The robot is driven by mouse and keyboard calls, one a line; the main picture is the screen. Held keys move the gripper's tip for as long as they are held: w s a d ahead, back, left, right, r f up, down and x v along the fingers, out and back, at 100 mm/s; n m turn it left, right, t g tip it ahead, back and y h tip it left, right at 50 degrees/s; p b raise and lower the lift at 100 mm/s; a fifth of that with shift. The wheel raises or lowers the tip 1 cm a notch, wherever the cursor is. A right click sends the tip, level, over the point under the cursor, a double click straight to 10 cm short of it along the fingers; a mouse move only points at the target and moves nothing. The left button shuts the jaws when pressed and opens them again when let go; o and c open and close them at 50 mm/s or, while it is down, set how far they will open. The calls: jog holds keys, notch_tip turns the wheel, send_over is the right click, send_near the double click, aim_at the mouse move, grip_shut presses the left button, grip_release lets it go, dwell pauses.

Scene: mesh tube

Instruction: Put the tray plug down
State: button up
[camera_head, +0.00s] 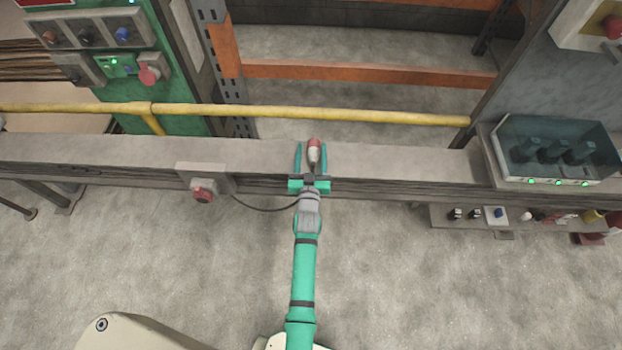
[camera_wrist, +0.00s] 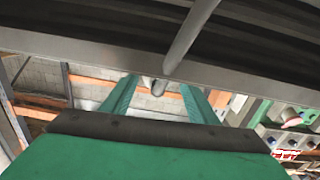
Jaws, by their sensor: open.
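The tray plug (camera_head: 315,152), red at its far end and pale nearer me, is on or just above the long grey tray beam (camera_head: 400,160). My gripper (camera_head: 312,146) reaches over the beam with its two green fingers spread, one on each side of the plug. A gap shows between each finger and the plug, so the plug is not clamped. In the wrist view the open fingers (camera_wrist: 158,84) point away from me, with a small grey rounded end between them. A grey cable or rod (camera_wrist: 190,37) crosses the top there. Whether the plug touches the beam is unclear.
A dark cable (camera_head: 262,207) runs from near a red socket (camera_head: 203,190) on the beam's front toward my gripper. A yellow pipe (camera_head: 350,115) runs behind the beam. A glass-covered box (camera_head: 556,150) stands at right. Beam surface either side of my gripper is bare.

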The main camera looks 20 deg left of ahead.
jog(key=shift+s+f, duration=0.1)
jog(key=shift+s, duration=0.8)
jog(key=s+d+r+m+h, duration=0.1)
jog(key=s+d, duration=0.3)
jog(key=s, duration=0.5)
jog(key=s+d+g+h, duration=0.1)
jog(key=s+d, duration=0.4)
jog(key=s, duration=0.5)
jog(key=s+d+r+m+h, duration=0.1)
jog(key=s+d, duration=0.3)
jog(key=s, duration=0.5)
jog(key=s+d+r+m+h, duration=0.1)
jog(key=s+d+r, duration=0.2)
jog(key=s+r, duration=0.2)
jog(key=s+d+r+g+h, duration=0.1)
jog(key=s+d+r, duration=0.2)
jog(key=s, duration=0.6)
jog(key=shift+d+r+m, duration=0.25)
jog(key=shift+r+m, duration=0.15)
jog(key=shift+r, duration=0.5)
jog(key=shift+s, duration=0.1)
